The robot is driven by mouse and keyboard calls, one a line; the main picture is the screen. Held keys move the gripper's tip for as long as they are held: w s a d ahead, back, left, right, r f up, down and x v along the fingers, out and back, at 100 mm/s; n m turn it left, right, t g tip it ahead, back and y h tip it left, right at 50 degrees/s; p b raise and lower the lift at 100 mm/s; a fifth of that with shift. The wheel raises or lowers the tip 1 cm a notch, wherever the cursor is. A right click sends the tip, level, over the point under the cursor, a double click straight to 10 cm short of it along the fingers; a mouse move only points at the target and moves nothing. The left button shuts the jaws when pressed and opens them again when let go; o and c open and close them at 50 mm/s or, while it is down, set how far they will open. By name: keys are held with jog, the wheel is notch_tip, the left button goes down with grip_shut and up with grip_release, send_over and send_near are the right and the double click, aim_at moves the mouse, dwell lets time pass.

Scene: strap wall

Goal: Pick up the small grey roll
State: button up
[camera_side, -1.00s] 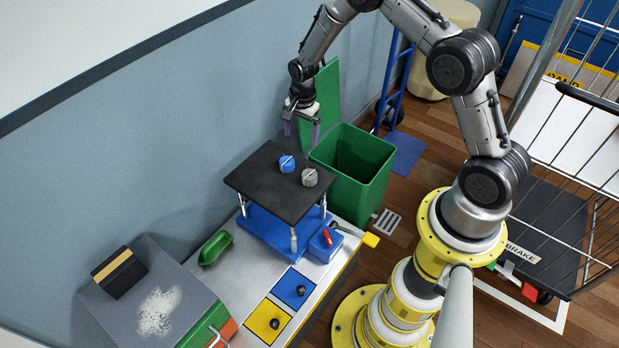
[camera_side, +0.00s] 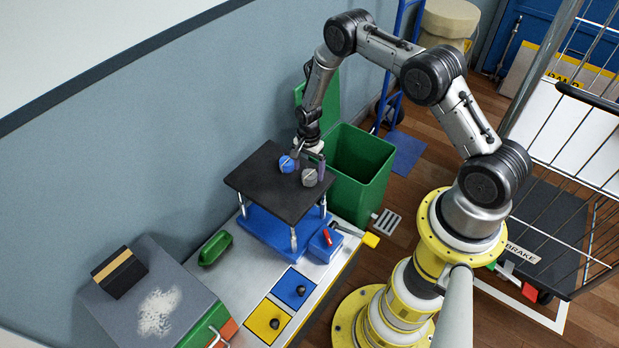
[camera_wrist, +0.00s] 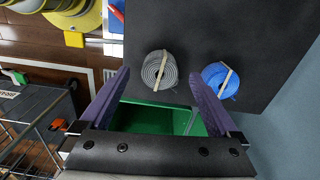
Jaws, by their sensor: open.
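The small grey roll (camera_side: 310,177) lies on the black platform (camera_side: 262,194), near its right edge. In the wrist view the grey roll (camera_wrist: 160,70) is a coil with a pale band across it, lying ahead of my fingertips and between their lines. A blue roll (camera_side: 287,164) lies close beside it; in the wrist view this blue roll (camera_wrist: 220,80) is to the right. My gripper (camera_side: 309,163) is open and empty, just behind the rolls at the platform's far edge. Its purple fingers (camera_wrist: 160,92) are spread wide and appear apart from both rolls.
A green open bin (camera_side: 375,165) stands just right of the platform. The platform stands on a blue base (camera_side: 268,232) on the bench. The wall is close behind.

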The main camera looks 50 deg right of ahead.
aim_at(309, 175)
jog(key=shift+d+f, duration=0.1)
jog(key=shift+f, duration=1.75)
jog(key=c, duration=1.4)
jog(key=shift+r, duration=0.1)
